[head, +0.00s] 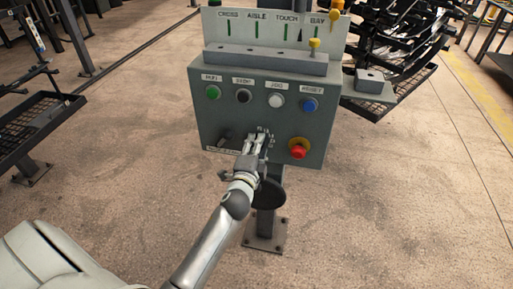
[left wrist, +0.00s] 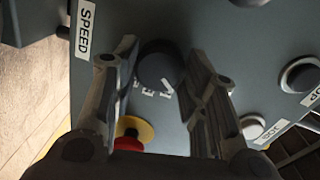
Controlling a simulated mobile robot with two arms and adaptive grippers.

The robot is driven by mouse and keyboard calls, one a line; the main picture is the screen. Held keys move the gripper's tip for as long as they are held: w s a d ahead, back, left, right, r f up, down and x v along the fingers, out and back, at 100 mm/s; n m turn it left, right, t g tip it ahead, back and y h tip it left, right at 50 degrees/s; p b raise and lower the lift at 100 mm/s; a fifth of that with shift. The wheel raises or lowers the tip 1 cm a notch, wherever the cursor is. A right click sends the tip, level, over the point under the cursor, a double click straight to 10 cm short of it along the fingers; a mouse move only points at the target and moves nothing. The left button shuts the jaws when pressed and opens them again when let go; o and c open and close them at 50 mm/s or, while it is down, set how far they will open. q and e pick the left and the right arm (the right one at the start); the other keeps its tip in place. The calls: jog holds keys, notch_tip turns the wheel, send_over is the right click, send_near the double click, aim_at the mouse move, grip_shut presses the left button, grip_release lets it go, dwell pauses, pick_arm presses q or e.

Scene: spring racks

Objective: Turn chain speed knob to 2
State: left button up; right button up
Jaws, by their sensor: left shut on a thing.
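The grey control box (head: 205,130) stands on a post in the middle of the head view. My left gripper (head: 262,136) reaches its front face, low and near the middle, and covers the knob there. In the left wrist view the round dark chain speed knob (left wrist: 160,66) sits between my two fingers (left wrist: 158,72), which are shut on it. White markings show just below the knob, too small and tilted to read surely. A white SPEED label (left wrist: 85,27) is on the panel. My right gripper is in neither view.
A red stop button (head: 298,152) on a yellow ring is just right of my gripper. Green (head: 213,92), black (head: 243,96), white (head: 276,100) and blue (head: 309,104) buttons line the row above. A dark lever (head: 227,138) is to the left.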

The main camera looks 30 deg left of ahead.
pick_arm(q)
jog(key=shift+n, duration=0.6)
jog(key=o, duration=1.1)
jog(key=shift+c, duration=0.2)
jog(key=f+v, duration=0.1)
jog(key=v, duration=1.1)
jog(key=shift+r, duration=0.45)
jog(key=shift+a, duration=0.1)
